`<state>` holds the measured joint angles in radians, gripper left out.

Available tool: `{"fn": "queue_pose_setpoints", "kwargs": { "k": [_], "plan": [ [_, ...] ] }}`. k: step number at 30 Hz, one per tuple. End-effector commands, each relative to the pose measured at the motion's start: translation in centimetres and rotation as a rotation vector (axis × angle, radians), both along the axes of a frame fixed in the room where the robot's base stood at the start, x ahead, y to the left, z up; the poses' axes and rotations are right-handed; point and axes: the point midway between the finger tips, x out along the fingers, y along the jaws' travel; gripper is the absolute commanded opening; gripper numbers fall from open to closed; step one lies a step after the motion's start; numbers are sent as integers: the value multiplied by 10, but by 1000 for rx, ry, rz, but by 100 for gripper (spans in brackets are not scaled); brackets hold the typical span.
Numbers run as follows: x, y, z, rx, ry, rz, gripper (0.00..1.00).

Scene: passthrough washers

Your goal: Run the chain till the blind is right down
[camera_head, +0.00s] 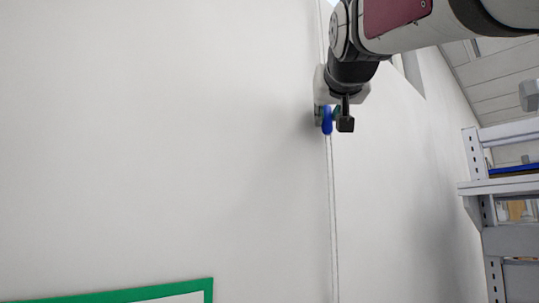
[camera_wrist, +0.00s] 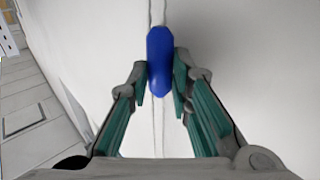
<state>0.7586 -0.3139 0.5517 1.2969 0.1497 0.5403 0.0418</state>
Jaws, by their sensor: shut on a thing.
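The chain (camera_head: 332,190) hangs as two thin parallel strands down the white wall. A blue grip piece (camera_head: 327,119) is on the chain; it also shows in the wrist view (camera_wrist: 159,60), upright and rounded. My gripper (camera_head: 331,118) is shut on the blue piece, with its green-lined fingers on either side of it in the wrist view (camera_wrist: 160,84). The chain runs on above and below the blue piece. The blind itself cannot be made out in either view. My arm hides part of the chain's upper run in the head view.
A green-edged board (camera_head: 150,292) is on the wall at the lower left. A grey metal shelf rack (camera_head: 490,190) stands at the right. The wall (camera_head: 160,140) left of the chain is bare.

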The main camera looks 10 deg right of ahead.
Motion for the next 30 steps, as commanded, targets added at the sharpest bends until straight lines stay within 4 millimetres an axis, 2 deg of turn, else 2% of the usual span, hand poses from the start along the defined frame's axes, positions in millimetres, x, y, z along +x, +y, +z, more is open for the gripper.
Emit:
{"fn": "queue_pose_setpoints", "kwargs": {
  "k": [1, 3, 30],
  "plan": [
    [-2, 5, -17, -10, -2, -4, 0],
    [-1, 4, -33, -10, -2, -6, 0],
    [-2, 2, -229, -8, -2, -6, 0]
  ]
}}
